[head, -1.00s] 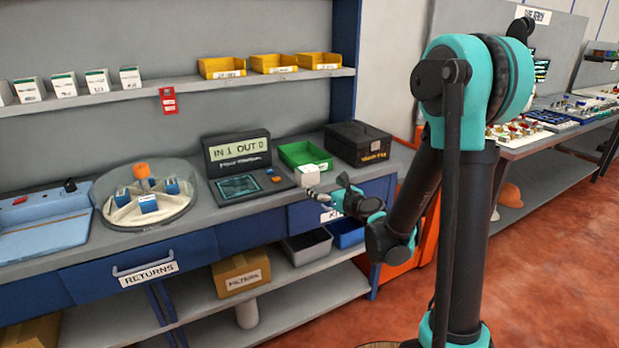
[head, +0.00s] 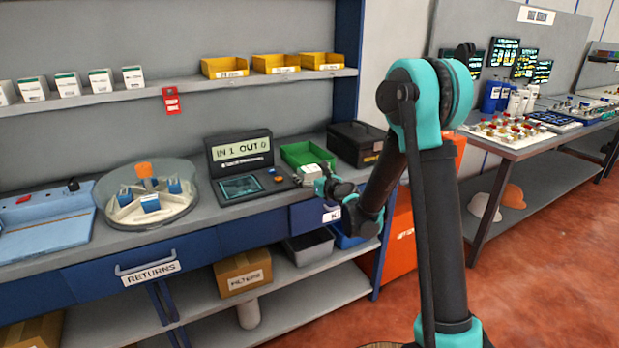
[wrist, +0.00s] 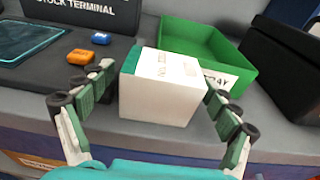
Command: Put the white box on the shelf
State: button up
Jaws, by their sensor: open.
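The white box (head: 311,173) with a green edge stands on the counter, in front of the green tray. In the wrist view the white box (wrist: 158,92) sits between the fingers of my gripper (wrist: 150,110), near their tips. My gripper (head: 318,184) is open, with one finger on each side of the box; I cannot tell whether either touches it. The shelf (head: 220,86) runs along the wall above the counter. Several similar white boxes (head: 68,86) stand in a row on its left part.
The green tray (wrist: 205,50) is right behind the box, and a black case (head: 357,143) is to its right. The stock terminal (head: 240,160) is close on the left. Yellow bins (head: 276,64) fill the shelf's right part. The shelf is free between boxes and bins.

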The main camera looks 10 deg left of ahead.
aim_at(310, 169)
jog(key=shift+w+a, duration=0.1)
jog(key=shift+w, duration=0.1)
jog(key=c, duration=1.5)
jog(key=shift+c, duration=0.2)
jog(key=shift+r, duration=0.1)
notch_tip(310, 169, up, 19)
jog(key=w+d+f+m+t+h, duration=0.1)
jog(key=w+d+f+m+h, duration=0.1)
jog(key=d+f, duration=0.4)
jog(key=w+d+f+m+t+h, duration=0.1)
jog(key=d+f+h, duration=0.3)
jog(key=d, duration=1)
jog(key=w+d+f+m+t+h, duration=0.1)
jog(key=w+d+f+m+h, duration=0.1)
jog(key=d+f, duration=0.7)
jog(key=shift+w+d+m+h, duration=0.4)
jog(key=shift+w+m, duration=0.2)
jog(key=shift+m, duration=0.3)
